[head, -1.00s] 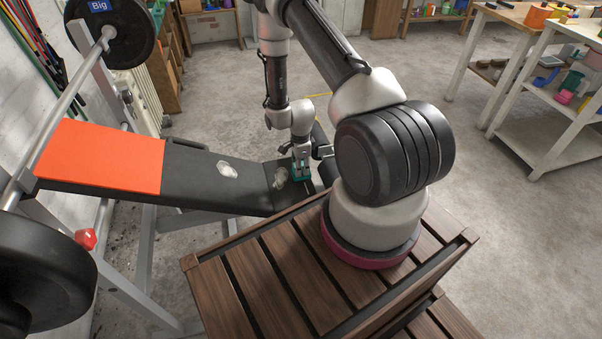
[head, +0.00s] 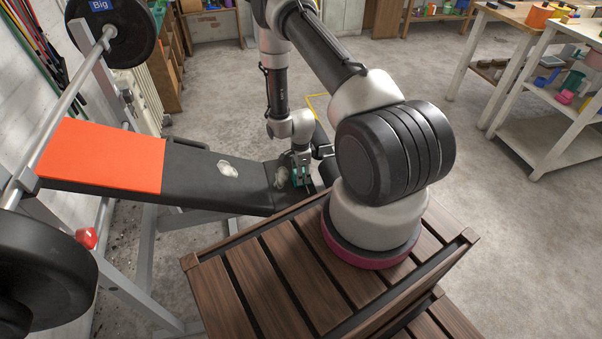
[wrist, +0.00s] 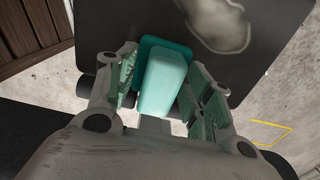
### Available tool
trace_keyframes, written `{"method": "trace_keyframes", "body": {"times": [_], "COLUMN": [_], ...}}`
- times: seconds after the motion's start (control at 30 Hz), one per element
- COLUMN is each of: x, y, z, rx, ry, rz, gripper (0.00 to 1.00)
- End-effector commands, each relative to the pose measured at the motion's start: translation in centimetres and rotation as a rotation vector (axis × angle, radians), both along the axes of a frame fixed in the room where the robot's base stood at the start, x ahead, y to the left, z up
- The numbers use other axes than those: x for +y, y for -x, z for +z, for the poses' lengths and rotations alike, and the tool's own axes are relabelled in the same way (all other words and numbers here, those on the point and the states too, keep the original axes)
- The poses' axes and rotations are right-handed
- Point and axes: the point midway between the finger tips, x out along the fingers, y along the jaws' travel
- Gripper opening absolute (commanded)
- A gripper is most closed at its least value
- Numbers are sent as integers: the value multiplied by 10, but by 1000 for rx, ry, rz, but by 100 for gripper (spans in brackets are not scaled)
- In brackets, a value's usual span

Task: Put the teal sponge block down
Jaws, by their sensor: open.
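The teal sponge block (wrist: 163,78) is between the two fingers of my gripper (wrist: 158,88) in the wrist view. A darker teal part (wrist: 148,55) shows behind its left and upper sides; I cannot tell whether it belongs to the block. The fingers are open, with a gap at the left of the block; the right finger is close to it. In the head view my gripper (head: 301,172) is low over the near right end of the black bench pad (head: 205,185). Whether the block touches the pad is hard to tell.
An orange-red mat (head: 105,155) covers the pad's left part. Pale chalky patches (head: 228,168) mark the pad. A barbell with black plates (head: 45,255) stands at the left. The slatted wooden platform (head: 290,270) is close to the pad's right end. Shelves (head: 545,125) stand at right.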

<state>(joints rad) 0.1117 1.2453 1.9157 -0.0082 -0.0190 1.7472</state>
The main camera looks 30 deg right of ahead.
Motion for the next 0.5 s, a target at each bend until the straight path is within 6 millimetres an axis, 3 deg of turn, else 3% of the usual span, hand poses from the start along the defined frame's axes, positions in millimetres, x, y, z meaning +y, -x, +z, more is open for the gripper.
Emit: {"method": "trace_keyframes", "body": {"times": [0.17, 0.5], "x": [0, 0], "y": [-1, -1], "z": [13, 88], "rx": [-2, -4], "ry": [1, 0], "rz": [0, 0], "gripper": [51, 51]}}
